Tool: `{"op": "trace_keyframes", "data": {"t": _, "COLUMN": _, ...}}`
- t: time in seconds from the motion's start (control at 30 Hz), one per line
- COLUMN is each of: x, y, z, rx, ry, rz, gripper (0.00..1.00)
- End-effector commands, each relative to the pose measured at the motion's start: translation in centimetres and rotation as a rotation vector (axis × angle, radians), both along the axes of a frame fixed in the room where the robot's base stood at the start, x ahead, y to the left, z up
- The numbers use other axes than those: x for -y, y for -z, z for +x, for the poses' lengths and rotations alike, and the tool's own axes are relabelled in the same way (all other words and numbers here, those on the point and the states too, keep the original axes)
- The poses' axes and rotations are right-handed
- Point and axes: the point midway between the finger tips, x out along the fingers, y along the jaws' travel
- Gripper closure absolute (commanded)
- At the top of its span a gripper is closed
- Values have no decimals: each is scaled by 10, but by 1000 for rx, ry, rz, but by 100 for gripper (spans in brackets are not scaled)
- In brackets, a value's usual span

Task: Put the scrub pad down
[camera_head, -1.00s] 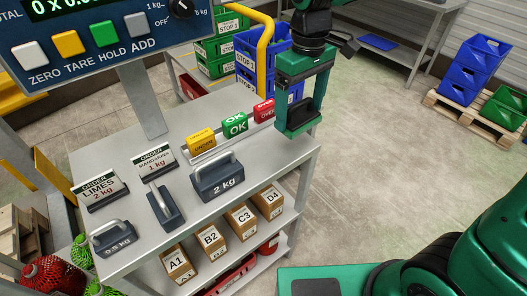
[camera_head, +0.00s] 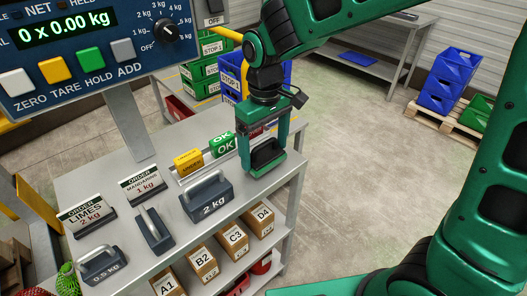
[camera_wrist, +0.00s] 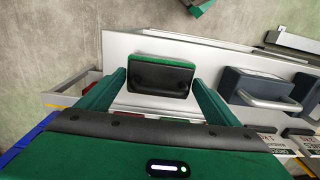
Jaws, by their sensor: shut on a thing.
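The scrub pad (camera_head: 268,152), a black block with a green layer, is between the two fingers of my gripper (camera_head: 264,158). My gripper is shut on it, at the right end of the grey table top (camera_head: 232,190). In the wrist view, the pad (camera_wrist: 160,78) spans the gap between the green fingers, with the pale table top behind it. The pad is low and close to the table; I cannot tell whether it touches the surface.
The 2 kg weight (camera_head: 207,197) stands just left of my gripper. The yellow block (camera_head: 188,160) and green OK block (camera_head: 222,144) sit on a rail behind; a red one is mostly hidden. Order cards (camera_head: 87,215) stand farther left. Boxes (camera_head: 233,238) fill the lower shelf.

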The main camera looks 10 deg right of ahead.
Motion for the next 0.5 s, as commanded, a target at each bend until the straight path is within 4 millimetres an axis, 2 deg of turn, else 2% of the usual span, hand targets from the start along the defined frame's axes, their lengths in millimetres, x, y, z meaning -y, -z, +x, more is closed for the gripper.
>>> {"op": "trace_keyframes", "data": {"t": 0.1, "x": 0, "y": 14, "z": 0, "rx": -1, "ry": 0, "rz": -1, "gripper": 32}}
{"op": "trace_keyframes", "data": {"t": 0.47, "x": 0, "y": 17, "z": 0, "rx": -1, "ry": 0, "rz": -1, "gripper": 32}}
{"op": "trace_keyframes", "data": {"t": 0.5, "x": 0, "y": 17, "z": 0, "rx": 0, "ry": 0, "rz": 0, "gripper": 5}}
